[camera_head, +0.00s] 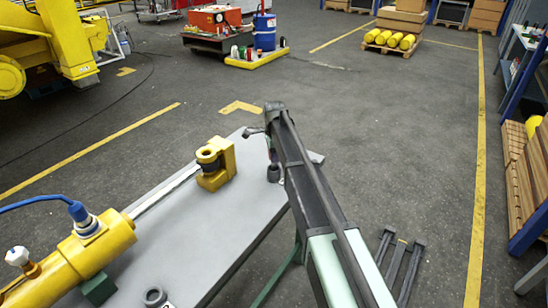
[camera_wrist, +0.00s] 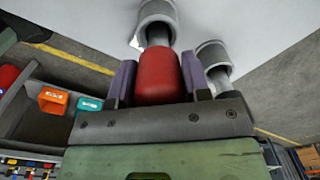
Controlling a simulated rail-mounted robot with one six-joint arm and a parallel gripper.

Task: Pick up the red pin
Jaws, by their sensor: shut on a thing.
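The red pin (camera_wrist: 160,78) shows in the wrist view between the two purple fingers of my gripper (camera_wrist: 158,65), which is shut on it. A grey metal end of the pin points away toward a round metal bushing (camera_wrist: 155,12). I cannot tell whether the pin is inside that bushing or just above it. A second bushing (camera_wrist: 213,58) stands close beside the right finger. In the head view my gripper (camera_head: 264,135) is at the far right end of the grey table (camera_head: 190,235), largely hidden by my arm. The red pin cannot be made out there.
A yellow bracket (camera_head: 215,165) stands on the table left of my gripper. A yellow cylinder (camera_head: 85,258) with a rod and blue hose lies at the left. A grey ring (camera_head: 155,297) is at the near edge. The wrist view shows a bin with orange (camera_wrist: 52,99) and teal boxes.

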